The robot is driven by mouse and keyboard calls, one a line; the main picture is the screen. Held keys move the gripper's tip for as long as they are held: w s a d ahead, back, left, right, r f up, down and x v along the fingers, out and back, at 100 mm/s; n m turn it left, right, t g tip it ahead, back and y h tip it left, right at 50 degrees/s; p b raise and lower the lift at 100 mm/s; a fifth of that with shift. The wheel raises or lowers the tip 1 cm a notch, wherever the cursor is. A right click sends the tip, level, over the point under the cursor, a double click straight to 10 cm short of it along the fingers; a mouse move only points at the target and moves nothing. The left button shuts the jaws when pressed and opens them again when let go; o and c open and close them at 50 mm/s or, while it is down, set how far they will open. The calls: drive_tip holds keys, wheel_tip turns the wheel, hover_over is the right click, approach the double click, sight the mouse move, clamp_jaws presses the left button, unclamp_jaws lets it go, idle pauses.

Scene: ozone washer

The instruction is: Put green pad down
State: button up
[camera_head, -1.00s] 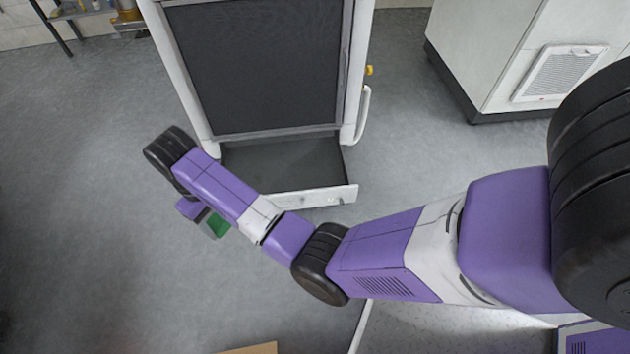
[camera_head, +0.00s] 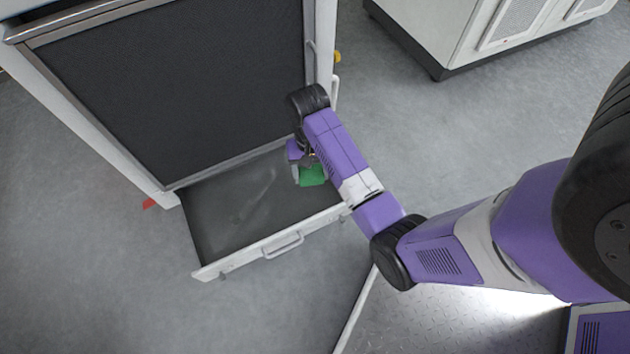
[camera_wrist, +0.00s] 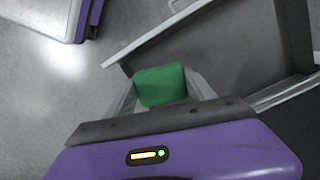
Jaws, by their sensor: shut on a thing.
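The green pad (camera_head: 312,175) is a small green block held by my gripper (camera_head: 308,172) over the right part of the open drawer (camera_head: 225,262). In the wrist view the green pad (camera_wrist: 160,85) sits between the two fingers of my gripper (camera_wrist: 160,95), which is shut on it. The drawer's wall (camera_wrist: 150,38) and dark floor show beyond and to the right of the pad in that view. I cannot tell the exact height of the pad above the drawer floor. The drawer looks empty apart from faint marks or reflections.
The white cabinet (camera_head: 315,40) with a dark mesh panel (camera_head: 180,85) rises behind the drawer. The drawer front has a handle (camera_head: 283,244). A white unit with vents (camera_head: 465,35) stands at the upper right.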

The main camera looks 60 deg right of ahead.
sight(311, 204)
drive_tip(key=shift+w+d+r+m, duration=0.15)
drive_tip(key=shift+w+d+m, duration=0.2)
drive_tip(key=shift+d, duration=0.2)
drive_tip(key=shift+m, duration=0.25)
wheel_tip(311, 204, down, 20)
drive_tip(key=b, duration=1)
drive_tip(key=shift+w, duration=0.1)
drive_tip(key=o, duration=1.2)
drive_tip(key=r+p, duration=0.2)
drive_tip(key=r, duration=0.2)
drive_tip(key=r+p, duration=0.2)
drive_tip(key=r, duration=0.2)
drive_tip(key=d+r+p, duration=0.1)
drive_tip(key=r+p, duration=0.1)
drive_tip(key=r, duration=0.2)
drive_tip(key=shift+w+d, duration=0.1)
drive_tip(key=shift+w, duration=0.25)
